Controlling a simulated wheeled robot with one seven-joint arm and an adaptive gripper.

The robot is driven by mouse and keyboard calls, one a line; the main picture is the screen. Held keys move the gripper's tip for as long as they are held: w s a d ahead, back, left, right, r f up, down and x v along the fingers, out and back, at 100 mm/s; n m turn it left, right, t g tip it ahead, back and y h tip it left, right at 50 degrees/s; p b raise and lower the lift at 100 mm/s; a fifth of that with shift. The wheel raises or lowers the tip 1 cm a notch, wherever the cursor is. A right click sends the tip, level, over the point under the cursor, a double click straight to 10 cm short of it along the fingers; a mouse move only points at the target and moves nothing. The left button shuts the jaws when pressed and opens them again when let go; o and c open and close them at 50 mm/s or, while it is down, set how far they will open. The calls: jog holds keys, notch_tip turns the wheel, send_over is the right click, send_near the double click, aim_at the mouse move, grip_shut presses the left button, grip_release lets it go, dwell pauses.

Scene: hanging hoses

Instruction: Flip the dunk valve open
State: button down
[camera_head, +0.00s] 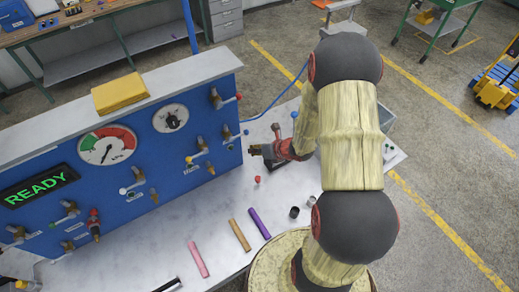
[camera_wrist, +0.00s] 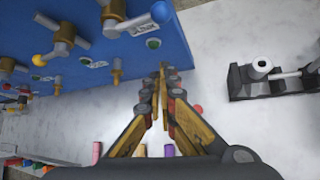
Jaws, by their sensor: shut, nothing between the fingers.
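The blue panel (camera_head: 150,160) carries several brass valves with ball-ended levers. One has a yellow ball (camera_head: 188,159), which also shows in the wrist view (camera_wrist: 39,60). Another, at the upper right, has a red ball (camera_head: 239,96). The labels are too small to read, so I cannot tell which valve is the dunk valve. My gripper (camera_head: 252,150) is shut and empty, to the right of the panel's right end. In the wrist view its fingertips (camera_wrist: 164,70) are apart from the valves.
A black fixture with a pale cylinder (camera_wrist: 262,66) stands right of my gripper. Pink (camera_head: 198,259), tan (camera_head: 239,235) and purple (camera_head: 259,223) tubes lie on the pale bench. A green READY display (camera_head: 40,189) and a gauge (camera_head: 107,145) are on the panel. A yellow block (camera_head: 120,94) sits on top.

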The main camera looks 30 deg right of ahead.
jog(key=w+p, duration=0.1)
jog(key=w, duration=0.1)
jog(key=w+r+p, duration=0.1)
jog(key=w, duration=0.1)
jog(key=shift+d, duration=0.2)
jog(key=shift+d, duration=0.1)
